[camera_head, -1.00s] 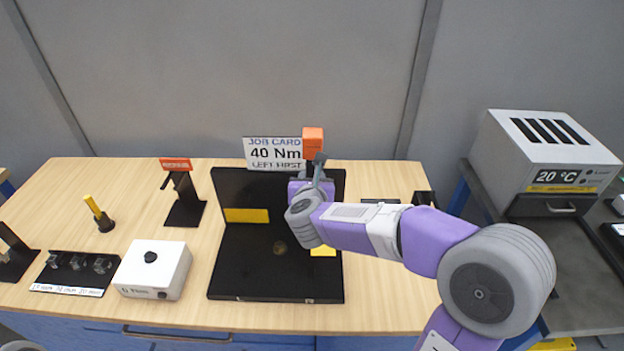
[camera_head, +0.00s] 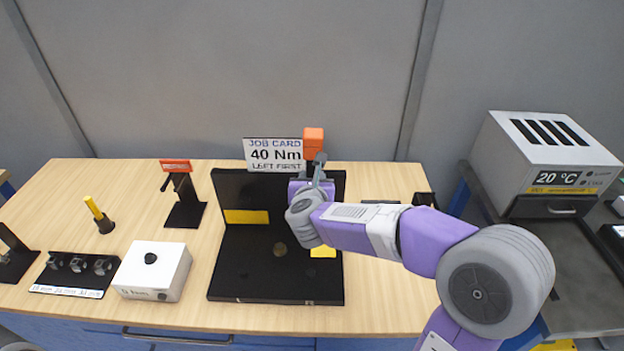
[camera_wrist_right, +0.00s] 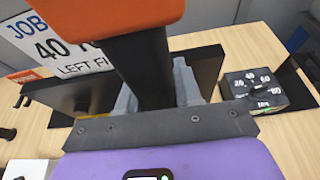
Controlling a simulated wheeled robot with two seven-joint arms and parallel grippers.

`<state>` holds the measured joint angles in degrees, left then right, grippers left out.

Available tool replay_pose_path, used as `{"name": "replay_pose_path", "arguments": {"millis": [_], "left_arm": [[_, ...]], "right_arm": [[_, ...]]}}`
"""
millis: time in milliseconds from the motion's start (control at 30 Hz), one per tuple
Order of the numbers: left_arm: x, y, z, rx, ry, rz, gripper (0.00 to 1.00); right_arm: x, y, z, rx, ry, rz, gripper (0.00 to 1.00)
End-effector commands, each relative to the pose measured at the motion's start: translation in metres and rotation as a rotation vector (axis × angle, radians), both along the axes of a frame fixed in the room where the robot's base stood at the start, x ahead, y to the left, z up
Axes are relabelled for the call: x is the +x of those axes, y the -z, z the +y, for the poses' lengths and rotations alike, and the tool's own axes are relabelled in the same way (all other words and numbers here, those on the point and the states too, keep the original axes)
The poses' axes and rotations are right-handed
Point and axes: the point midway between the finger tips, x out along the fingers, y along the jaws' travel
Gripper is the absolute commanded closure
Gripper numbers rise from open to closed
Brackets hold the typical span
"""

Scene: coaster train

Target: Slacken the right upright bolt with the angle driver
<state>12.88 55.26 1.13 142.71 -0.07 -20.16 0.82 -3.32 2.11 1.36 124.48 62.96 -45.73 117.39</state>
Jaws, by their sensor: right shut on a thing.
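My right gripper (camera_head: 314,180) is at the right part of the black fixture's (camera_head: 232,285) back plate. In the right wrist view its grey fingers (camera_wrist_right: 155,85) are shut on the black body of the angle driver (camera_wrist_right: 140,65), whose orange end (camera_wrist_right: 110,12) fills the top. In the head view the driver's orange end (camera_head: 314,140) stands above the gripper. The right upright bolt is hidden behind my arm and gripper, so contact with the driver cannot be seen. A round dark spot (camera_head: 280,249) shows on the fixture's base. My left gripper is not in view.
A job card (camera_head: 274,153) reading 40 Nm, left first, stands behind the fixture. A dial box (camera_wrist_right: 255,90) sits at right in the wrist view. A white box (camera_head: 153,270), socket rack (camera_head: 75,274), yellow-handled tool (camera_head: 98,214) and black stand (camera_head: 184,200) are to the left.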

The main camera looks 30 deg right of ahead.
Motion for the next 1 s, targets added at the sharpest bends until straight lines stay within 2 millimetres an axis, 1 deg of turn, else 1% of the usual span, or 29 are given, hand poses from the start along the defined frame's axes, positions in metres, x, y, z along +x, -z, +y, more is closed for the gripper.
{"name": "replay_pose_path", "arguments": {"millis": [33, 1000], "left_arm": [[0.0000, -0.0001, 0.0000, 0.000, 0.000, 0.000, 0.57], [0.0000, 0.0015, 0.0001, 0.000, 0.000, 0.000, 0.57]], "right_arm": [[0.0012, -0.0038, -0.0006, -0.003, 0.001, -0.008, 1.00], [0.0096, -0.0035, -0.0054, -0.003, 0.000, -0.007, 1.00]]}}
